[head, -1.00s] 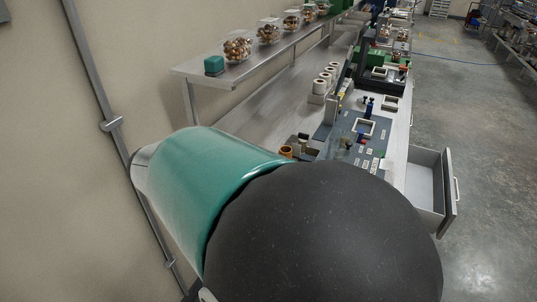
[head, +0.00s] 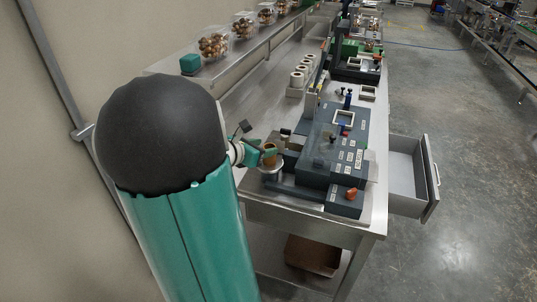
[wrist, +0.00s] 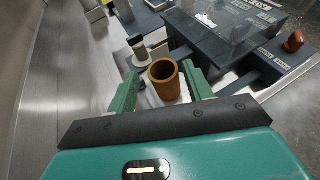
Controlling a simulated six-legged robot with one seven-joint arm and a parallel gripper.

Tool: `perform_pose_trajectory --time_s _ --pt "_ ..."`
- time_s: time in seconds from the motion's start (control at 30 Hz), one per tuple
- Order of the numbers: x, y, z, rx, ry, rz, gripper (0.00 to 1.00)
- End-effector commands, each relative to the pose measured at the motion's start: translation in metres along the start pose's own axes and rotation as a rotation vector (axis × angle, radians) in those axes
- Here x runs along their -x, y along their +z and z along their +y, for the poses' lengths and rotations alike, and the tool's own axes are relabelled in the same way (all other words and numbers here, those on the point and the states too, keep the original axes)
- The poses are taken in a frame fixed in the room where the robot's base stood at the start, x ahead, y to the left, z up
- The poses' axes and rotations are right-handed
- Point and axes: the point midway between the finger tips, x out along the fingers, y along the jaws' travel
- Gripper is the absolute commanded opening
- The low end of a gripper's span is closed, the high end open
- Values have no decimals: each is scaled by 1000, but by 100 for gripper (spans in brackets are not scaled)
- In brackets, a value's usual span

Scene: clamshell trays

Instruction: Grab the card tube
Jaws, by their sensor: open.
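The card tube (wrist: 166,80) is a short brown open cylinder standing upright in the wrist view. My gripper (wrist: 160,88) is open, with one green finger on each side of the tube. Small gaps seem to show between the fingers and the tube; I cannot tell if either touches. In the head view the tube (head: 269,156) is small and brown at my gripper (head: 264,157), near the bench's front left corner. My arm hides part of the bench there.
A dark grey machine (head: 325,150) with an orange knob (head: 351,194) stands right of the tube. Several white rolls (head: 298,78) stand behind. A small dark-topped post (wrist: 138,48) is close behind the tube. An open drawer (head: 408,175) juts out right. A shelf (head: 228,62) runs along the wall.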

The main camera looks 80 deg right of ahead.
Motion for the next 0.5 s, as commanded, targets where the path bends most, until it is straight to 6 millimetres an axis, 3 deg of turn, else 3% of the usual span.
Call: perform_pose_trajectory --time_s 0.3,0.5 --pt "-44 -3 4 -1 -4 0 51" --pt "-52 -3 6 -1 0 0 51"
